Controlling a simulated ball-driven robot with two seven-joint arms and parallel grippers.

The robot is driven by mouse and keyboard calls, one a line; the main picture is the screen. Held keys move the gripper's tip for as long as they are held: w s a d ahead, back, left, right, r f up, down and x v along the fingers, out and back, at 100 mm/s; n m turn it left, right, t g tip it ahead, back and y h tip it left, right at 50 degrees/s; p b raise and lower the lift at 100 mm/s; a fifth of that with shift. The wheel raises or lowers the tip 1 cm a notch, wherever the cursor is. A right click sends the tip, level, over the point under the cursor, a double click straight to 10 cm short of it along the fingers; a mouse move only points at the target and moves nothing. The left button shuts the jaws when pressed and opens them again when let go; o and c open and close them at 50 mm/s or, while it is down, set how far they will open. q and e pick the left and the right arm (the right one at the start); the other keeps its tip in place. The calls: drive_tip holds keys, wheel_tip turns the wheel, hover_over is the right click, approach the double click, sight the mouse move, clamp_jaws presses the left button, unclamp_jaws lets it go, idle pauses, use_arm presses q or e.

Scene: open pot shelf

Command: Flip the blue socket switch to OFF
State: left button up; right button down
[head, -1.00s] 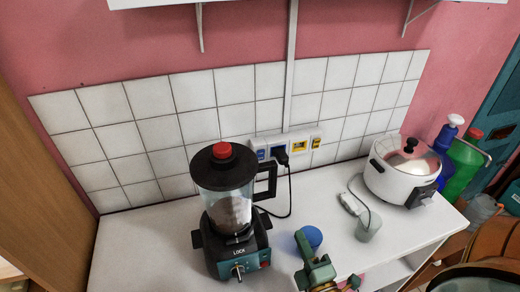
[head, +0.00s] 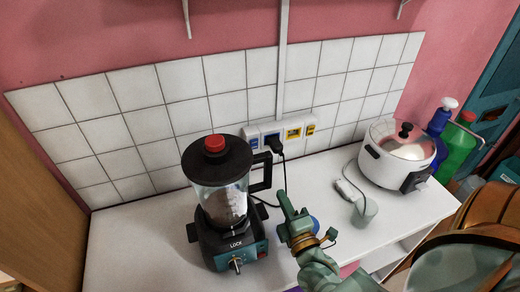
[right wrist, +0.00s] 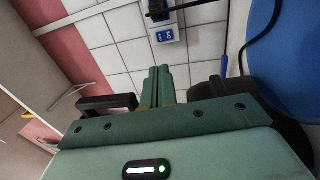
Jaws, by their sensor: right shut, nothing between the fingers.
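A white socket strip (head: 283,131) is fixed on the tiled wall behind the blender. Its blue switch (head: 254,140) is at the left end, beside a socket with a black plug (head: 273,143) in it. In the right wrist view the blue switch (right wrist: 165,36) is near the top centre, beyond the fingertips; its position is too small to tell. My right gripper (head: 283,198) is shut and empty, over the counter in front of the strip and lower than it, apart from the switch. Its closed fingers (right wrist: 158,78) point towards the strip. My left gripper is not in view.
A blender (head: 222,190) with a red-knobbed lid stands left of my right gripper, its handle near the strip. A black cord hangs from the plug. A white rice cooker (head: 397,155) stands right.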

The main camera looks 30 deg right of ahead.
sight(256, 142)
drive_tip(key=b+x, duration=0.1)
drive_tip(key=x, duration=1.7)
drive_tip(key=shift+s, duration=0.1)
